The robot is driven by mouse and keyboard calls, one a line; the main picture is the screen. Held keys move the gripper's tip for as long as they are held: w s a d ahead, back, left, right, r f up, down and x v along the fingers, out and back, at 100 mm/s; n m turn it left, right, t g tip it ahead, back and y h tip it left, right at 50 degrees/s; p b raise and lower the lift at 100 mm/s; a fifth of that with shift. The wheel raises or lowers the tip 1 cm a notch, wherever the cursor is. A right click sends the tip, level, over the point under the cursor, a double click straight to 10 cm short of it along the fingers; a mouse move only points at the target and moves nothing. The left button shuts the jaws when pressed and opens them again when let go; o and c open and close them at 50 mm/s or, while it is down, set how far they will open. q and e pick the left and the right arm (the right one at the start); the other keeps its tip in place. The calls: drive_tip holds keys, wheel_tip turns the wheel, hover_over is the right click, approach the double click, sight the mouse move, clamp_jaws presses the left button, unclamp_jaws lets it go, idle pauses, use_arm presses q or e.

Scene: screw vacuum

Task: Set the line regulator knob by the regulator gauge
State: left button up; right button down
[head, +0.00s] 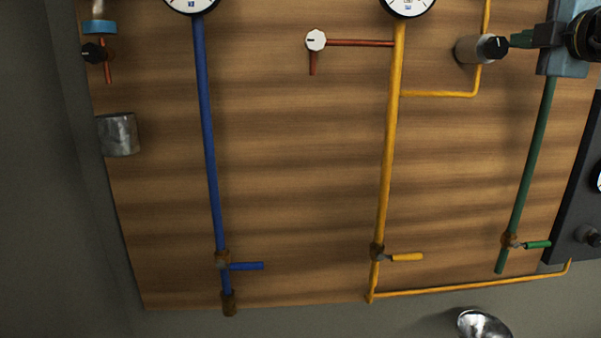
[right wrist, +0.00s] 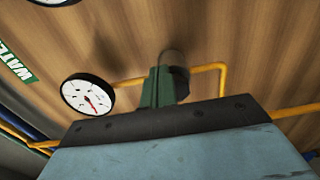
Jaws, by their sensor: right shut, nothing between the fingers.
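The line regulator is a grey cylinder (head: 469,49) on the yellow pipe, with a black knob (head: 495,47) bearing a white mark. In the right wrist view the dark knob (right wrist: 176,78) is partly hidden behind my fingers. My right gripper (head: 514,39) is shut and empty, its green fingertips close to the knob on its right side; I cannot tell whether they touch. The fingers also show in the right wrist view (right wrist: 157,86). A white gauge (right wrist: 88,95) with a red needle sits on the yellow pipe; its scale is too small to read. My left gripper is out of view.
A blue pipe (head: 207,150), the yellow pipe (head: 388,150) and a green pipe (head: 529,160) run down the wooden board (head: 300,190), each with a lever. A white knob (head: 316,40) sits on a red pipe. A dark panel (head: 577,200) stands at right. The board's middle is clear.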

drive_tip(key=shift+a+f, duration=0.15)
drive_tip(key=shift+a, duration=0.1)
idle(0.5)
drive_tip(key=shift+f+b, duration=0.15)
drive_tip(key=shift+b, duration=0.35)
drive_tip(key=shift+f, duration=0.1)
drive_tip(key=shift+f+b, duration=0.85)
drive_tip(key=shift+b, duration=0.75)
drive_tip(key=shift+d, duration=0.3)
drive_tip(key=s+b, duration=0.3)
drive_tip(key=s, duration=0.3)
drive_tip(key=shift+d+b, duration=0.35)
